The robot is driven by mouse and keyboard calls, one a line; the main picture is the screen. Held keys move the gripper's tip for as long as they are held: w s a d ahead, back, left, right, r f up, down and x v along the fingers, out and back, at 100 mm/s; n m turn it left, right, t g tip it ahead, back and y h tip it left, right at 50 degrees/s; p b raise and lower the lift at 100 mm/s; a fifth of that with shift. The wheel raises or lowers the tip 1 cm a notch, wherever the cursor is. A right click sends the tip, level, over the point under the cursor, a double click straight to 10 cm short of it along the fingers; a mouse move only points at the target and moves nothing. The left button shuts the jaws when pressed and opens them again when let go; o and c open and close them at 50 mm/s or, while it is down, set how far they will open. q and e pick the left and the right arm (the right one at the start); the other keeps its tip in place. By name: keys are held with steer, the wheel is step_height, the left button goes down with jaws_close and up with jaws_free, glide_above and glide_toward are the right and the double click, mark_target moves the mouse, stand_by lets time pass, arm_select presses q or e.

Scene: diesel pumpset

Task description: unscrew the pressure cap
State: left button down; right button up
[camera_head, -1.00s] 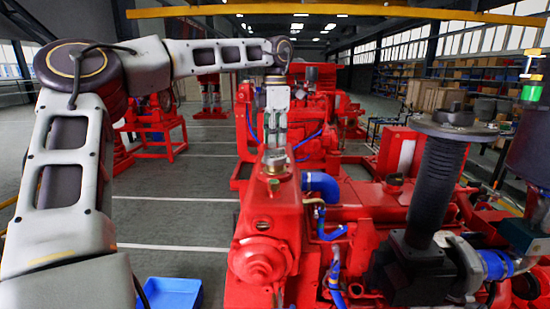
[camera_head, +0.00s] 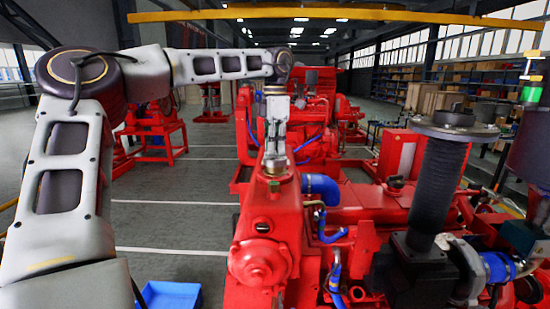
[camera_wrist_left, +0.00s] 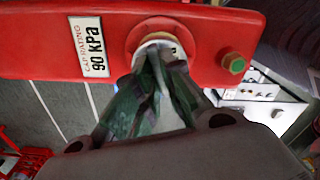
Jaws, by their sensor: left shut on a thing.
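The pressure cap (camera_wrist_left: 165,46) sits on the filler neck at the top of the red tank (camera_head: 272,215). In the left wrist view it is a pale round piece, mostly hidden behind the fingers. My left gripper (camera_head: 274,165) points straight down over the neck from above and is shut on the cap; its fingertips (camera_wrist_left: 160,65) also show in the left wrist view. A white label reading "90 kPa" (camera_wrist_left: 89,46) is on the tank (camera_wrist_left: 210,20) beside the neck. My right gripper is not in view.
Blue hoses (camera_head: 320,186) and red engine parts lie to the right. A tall black ribbed column (camera_head: 437,185) stands further right. A blue bin (camera_head: 170,295) is on the floor at the lower left.

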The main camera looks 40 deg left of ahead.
arm_select(q)
steer(key=n, duration=0.4)
steer(key=shift+r+p, duration=0.1)
steer(key=shift+p, duration=0.2)
steer(key=shift+n, duration=2.5)
steer(key=n, duration=0.4)
steer(key=shift+n, duration=1.6)
steer(key=shift+n+p, duration=0.3)
steer(key=shift+n, duration=0.6)
